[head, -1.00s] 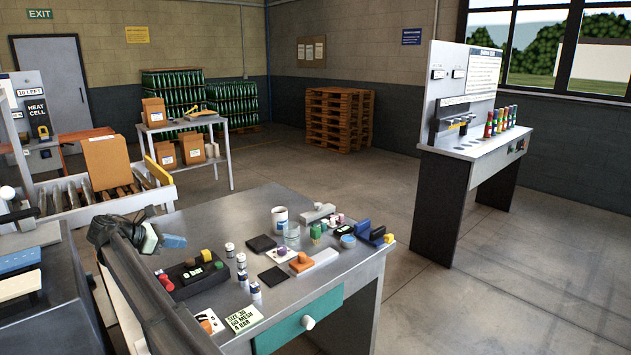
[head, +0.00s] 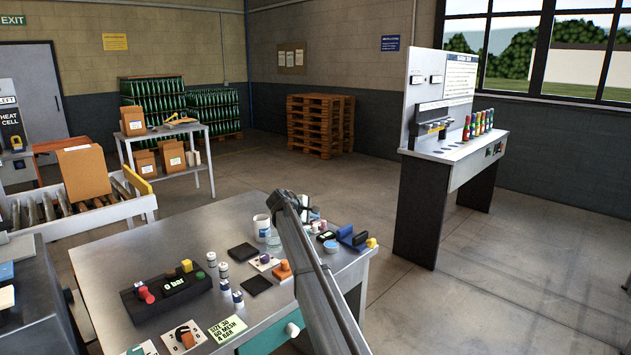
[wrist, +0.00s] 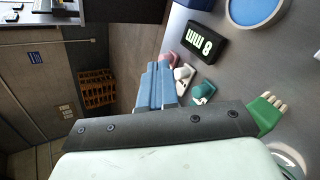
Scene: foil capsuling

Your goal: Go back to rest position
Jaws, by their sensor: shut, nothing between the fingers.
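My gripper (wrist: 158,86) shows in the wrist view as blue fingers closed together with nothing held, in front of a dark bolted bar. It hangs over the right part of the workbench (head: 130,255). In the head view my arm crosses the right side of the bench and hides most of the gripper. None of these is in the gripper.
A black "0 bar" box (head: 165,298) with red and yellow knobs sits at the bench's left front. Blue blocks (head: 352,238) lie near the right edge. A separate display stand (head: 445,145) is beyond.

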